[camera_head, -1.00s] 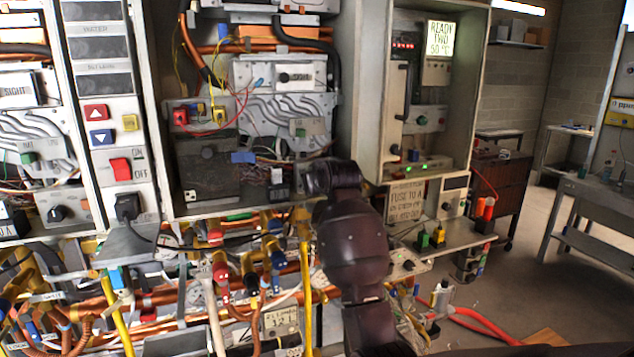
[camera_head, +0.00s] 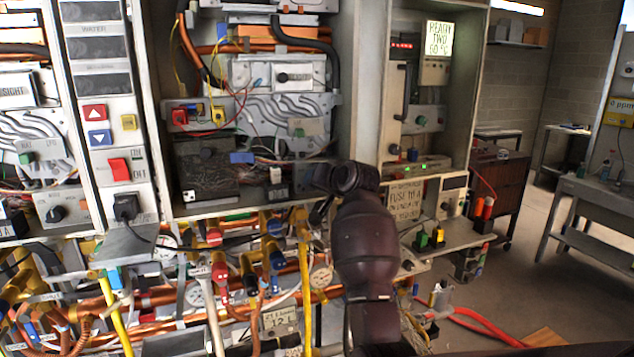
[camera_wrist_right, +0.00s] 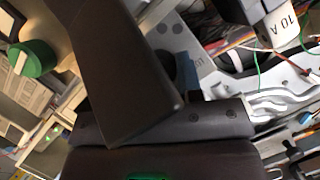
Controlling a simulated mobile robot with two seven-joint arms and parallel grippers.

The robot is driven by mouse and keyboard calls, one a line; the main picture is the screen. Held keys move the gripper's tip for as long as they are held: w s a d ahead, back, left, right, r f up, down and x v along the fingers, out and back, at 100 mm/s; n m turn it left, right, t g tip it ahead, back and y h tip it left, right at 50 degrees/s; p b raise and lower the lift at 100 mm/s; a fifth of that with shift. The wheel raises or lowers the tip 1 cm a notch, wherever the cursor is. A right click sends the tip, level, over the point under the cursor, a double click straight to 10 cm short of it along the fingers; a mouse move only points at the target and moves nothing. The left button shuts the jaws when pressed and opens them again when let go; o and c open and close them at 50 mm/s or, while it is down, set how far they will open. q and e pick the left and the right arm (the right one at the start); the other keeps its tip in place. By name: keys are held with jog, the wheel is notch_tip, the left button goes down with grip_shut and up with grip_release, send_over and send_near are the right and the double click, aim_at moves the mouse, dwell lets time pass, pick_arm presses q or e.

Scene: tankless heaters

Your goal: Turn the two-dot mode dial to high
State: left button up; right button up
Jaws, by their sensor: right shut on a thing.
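My right arm rises in front of the middle heater in the head view, with its dark right gripper (camera_head: 326,186) at the lower right of the open cabinet. The gripper and wrist cover this corner. In the right wrist view a large dark finger (camera_wrist_right: 112,75) crosses the picture. Beside it, a dark round part (camera_wrist_right: 185,72), apparently the mode dial, shows on a grey plate, mostly hidden. The gripper appears shut on it. Its pointer, dots and setting cannot be read. My left gripper is out of view.
Loose wires and a dark box (camera_head: 207,168) lie to the left. Pipes and valves crowd below. The floor at right (camera_head: 520,270) is open.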

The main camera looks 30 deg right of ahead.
jog(key=shift+f+m, duration=0.1)
jog(key=shift+m, duration=0.3)
jog(key=o, duration=0.9)
